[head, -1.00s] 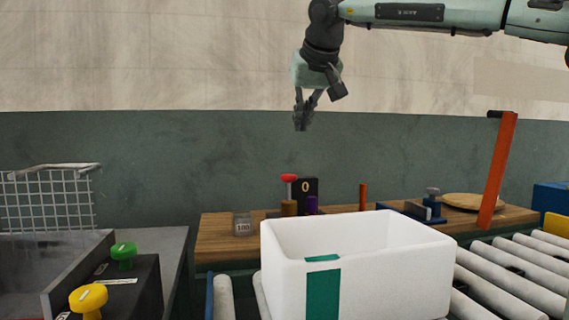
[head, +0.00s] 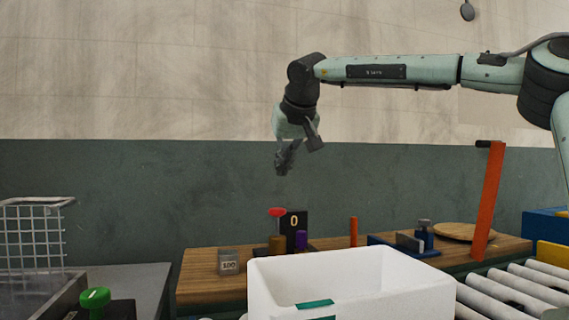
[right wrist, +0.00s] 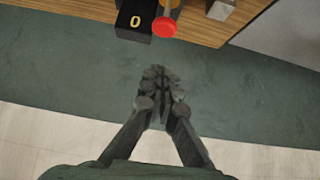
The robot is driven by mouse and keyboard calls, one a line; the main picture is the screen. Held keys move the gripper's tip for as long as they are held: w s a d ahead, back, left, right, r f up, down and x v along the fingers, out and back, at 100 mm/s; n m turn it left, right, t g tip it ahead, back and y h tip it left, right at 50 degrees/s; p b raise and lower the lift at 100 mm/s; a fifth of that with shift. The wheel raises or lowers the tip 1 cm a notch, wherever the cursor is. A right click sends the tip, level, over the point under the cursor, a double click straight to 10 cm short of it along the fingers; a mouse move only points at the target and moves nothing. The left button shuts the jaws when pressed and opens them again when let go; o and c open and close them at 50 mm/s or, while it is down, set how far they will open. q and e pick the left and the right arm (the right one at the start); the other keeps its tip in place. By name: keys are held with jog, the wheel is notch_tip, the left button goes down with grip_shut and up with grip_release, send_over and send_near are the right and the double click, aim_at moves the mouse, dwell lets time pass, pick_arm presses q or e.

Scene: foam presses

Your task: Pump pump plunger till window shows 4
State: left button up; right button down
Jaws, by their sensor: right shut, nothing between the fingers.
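The pump plunger has a red cap (head: 277,212) on a thin stem above a brown base (head: 277,243), on the wooden bench. Beside it stands a black block with a window (head: 294,222) that reads 0. My right gripper (head: 283,170) is shut and empty, pointing down, in the air above the plunger and apart from it. In the right wrist view the shut fingers (right wrist: 160,90) are in the middle, with the red cap (right wrist: 164,27) and the window (right wrist: 135,21) beyond them at the top. My left gripper is not in view.
A white foam box (head: 350,280) stands in front of the wooden bench (head: 205,285). A purple knob (head: 301,239), an orange post (head: 354,231) and a tall orange lever (head: 488,200) rise from the bench. A grey block marked 100 (head: 229,262) is left of the plunger. A wire basket (head: 32,235) is at far left.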

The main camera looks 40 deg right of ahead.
send_over(279, 213)
notch_tip(279, 213, down, 4)
jog(key=shift+w+f, duration=0.1)
notch_tip(279, 213, down, 3)
jog(key=shift+f, duration=0.15)
jog(key=shift+f+b, duration=0.3)
jog(key=shift+f, duration=0.2)
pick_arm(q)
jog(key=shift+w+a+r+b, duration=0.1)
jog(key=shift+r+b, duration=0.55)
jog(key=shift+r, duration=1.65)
pick_arm(e)
jog(key=shift+f, duration=1.7)
